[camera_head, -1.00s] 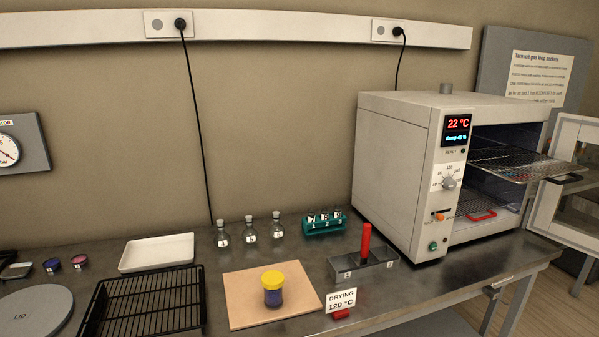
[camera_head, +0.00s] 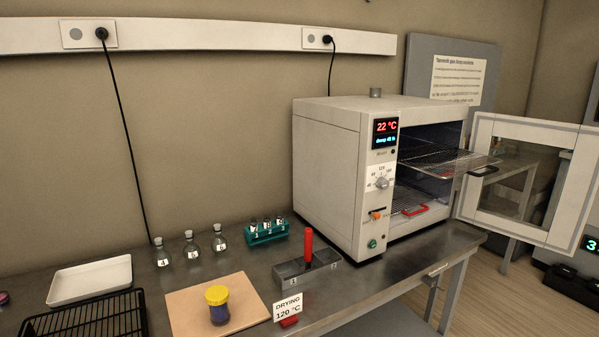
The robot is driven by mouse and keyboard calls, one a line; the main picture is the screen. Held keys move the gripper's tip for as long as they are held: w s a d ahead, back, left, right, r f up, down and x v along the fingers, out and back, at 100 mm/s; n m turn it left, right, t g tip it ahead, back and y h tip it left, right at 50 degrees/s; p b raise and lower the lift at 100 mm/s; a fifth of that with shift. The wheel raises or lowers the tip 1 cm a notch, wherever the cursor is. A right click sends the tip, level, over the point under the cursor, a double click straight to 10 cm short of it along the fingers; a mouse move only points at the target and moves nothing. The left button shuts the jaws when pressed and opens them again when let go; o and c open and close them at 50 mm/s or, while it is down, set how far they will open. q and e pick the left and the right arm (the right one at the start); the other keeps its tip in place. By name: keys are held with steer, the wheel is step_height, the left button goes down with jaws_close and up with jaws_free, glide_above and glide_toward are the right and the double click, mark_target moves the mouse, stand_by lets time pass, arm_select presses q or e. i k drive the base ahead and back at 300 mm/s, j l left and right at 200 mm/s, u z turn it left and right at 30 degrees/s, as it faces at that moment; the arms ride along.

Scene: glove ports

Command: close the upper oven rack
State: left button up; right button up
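The oven (camera_head: 327,165) is a white box on the right end of the bench, its display reading 22 °C. Its door (camera_head: 520,180) stands wide open to the right. The lower rack (camera_head: 400,203) with a red handle (camera_head: 415,210) sits inside the chamber. Neither of my grippers shows in the head view.
On the bench are a jar with a yellow lid (camera_head: 218,305) on a tan board (camera_head: 183,309), a metal holder (camera_head: 326,268) with a red-handled tool, a teal vial rack (camera_head: 268,234), several flasks (camera_head: 190,245), a white tray (camera_head: 90,281) and a black wire rack (camera_head: 90,315).

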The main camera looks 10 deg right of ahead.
mark_target(494, 170)
steer(key=z, duration=1.4)
